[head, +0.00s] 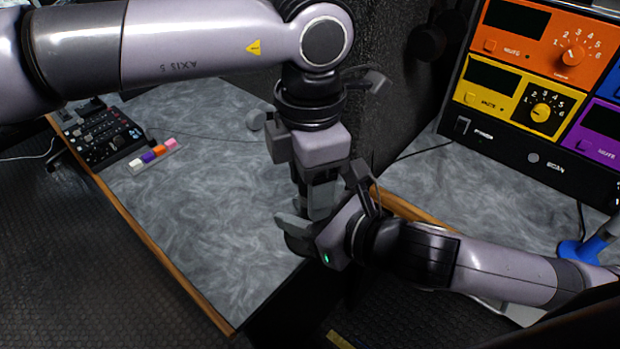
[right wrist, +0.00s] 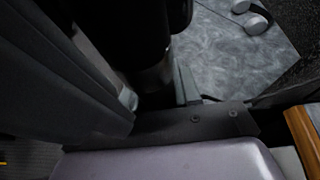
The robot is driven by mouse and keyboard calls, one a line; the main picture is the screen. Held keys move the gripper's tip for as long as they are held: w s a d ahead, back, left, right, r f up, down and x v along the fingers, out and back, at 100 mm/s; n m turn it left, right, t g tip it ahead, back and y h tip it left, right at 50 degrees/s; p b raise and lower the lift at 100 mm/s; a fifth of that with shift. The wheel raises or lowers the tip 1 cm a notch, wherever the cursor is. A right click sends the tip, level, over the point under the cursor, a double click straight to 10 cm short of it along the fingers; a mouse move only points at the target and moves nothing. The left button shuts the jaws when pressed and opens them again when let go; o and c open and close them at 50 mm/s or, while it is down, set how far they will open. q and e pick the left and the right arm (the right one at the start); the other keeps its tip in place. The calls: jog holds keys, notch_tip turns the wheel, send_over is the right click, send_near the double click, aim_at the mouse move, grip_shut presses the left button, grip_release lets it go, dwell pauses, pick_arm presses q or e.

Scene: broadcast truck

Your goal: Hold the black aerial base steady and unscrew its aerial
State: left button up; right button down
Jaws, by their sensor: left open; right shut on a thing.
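My left gripper (head: 316,196) points down over the gap beside the grey worktop and is open, in among the right gripper's fingers. My right gripper (head: 322,214) reaches in from the right and is shut on a dark thing, mostly hidden in the head view. In the right wrist view a black rounded body (right wrist: 153,72), apparently the black aerial base, shows between the grey fingertips (right wrist: 157,92). The two grippers overlap closely in the head view, and I cannot tell whether they touch. I cannot make out the aerial in either view.
The grey worktop (head: 215,220) has a wooden edge and much clear room. A black mixer (head: 100,135) and a strip of coloured blocks (head: 152,155) lie at left. A rack of coloured modules (head: 540,100) stands at right. Pale headphones (right wrist: 250,14) lie on the worktop.

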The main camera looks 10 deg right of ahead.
pick_arm(q)
notch_tip(320, 180, up, 4)
jog(key=shift+f, duration=0.1)
jog(key=shift+r, duration=0.3)
jog(key=shift+c, duration=0.5)
notch_tip(320, 180, up, 3)
jog(key=m, duration=0.3)
jog(key=shift+r, duration=0.1)
jog(key=shift+f, duration=3.9)
jog(key=shift+c, duration=0.3)
grip_shut()
jog(key=n, duration=0.2)
jog(key=shift+n, duration=0.3)
jog(key=shift+r, duration=0.2)
